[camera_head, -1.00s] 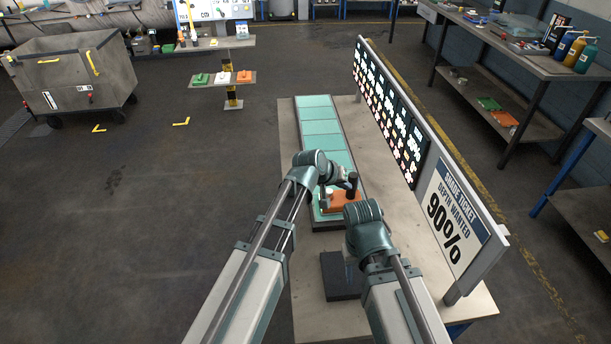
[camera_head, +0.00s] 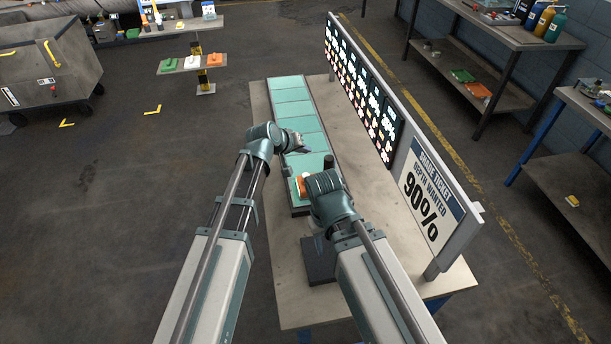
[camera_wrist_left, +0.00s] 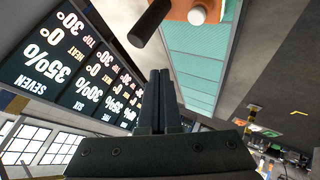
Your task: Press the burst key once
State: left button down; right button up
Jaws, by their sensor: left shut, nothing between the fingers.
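My left gripper (camera_head: 305,149) is over the row of pale green panels, and its two dark fingers (camera_wrist_left: 160,100) are shut with nothing between them in the left wrist view. An orange block (camera_head: 300,187) sits at the near end of the panels, partly hidden by my right arm. In the left wrist view the orange block (camera_wrist_left: 182,8) carries a white round-ended peg (camera_wrist_left: 198,14), and a black cylinder (camera_wrist_left: 150,22) stands beside it. The black cylinder (camera_head: 328,162) also shows in the head view. Which part is the burst key I cannot tell. My right gripper's fingers are hidden.
A long board of dark displays (camera_head: 365,95) stands along the table's right side, with a "90%" ticket sign (camera_head: 430,195) at its near end. A dark block (camera_head: 318,270) lies near the front. The tabletop (camera_head: 375,215) between panels and board is bare.

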pick_arm(q)
jog(key=shift+f+b, duration=3.95)
jog(key=shift+f, duration=0.25)
pick_arm(e)
send_over(328, 269)
jog(key=shift+a+f, duration=0.15)
jog(key=shift+f, duration=1.95)
jog(key=shift+a+f, duration=0.1)
jog(key=shift+f, duration=1.95)
pick_arm(q)
jog(key=shift+f, duration=0.1)
pick_arm(e)
jog(key=shift+f, duration=0.15)
pick_arm(q)
jog(key=shift+f+b, duration=0.3)
jog(key=shift+b, duration=0.1)
pick_arm(e)
jog(key=shift+f, duration=0.25)
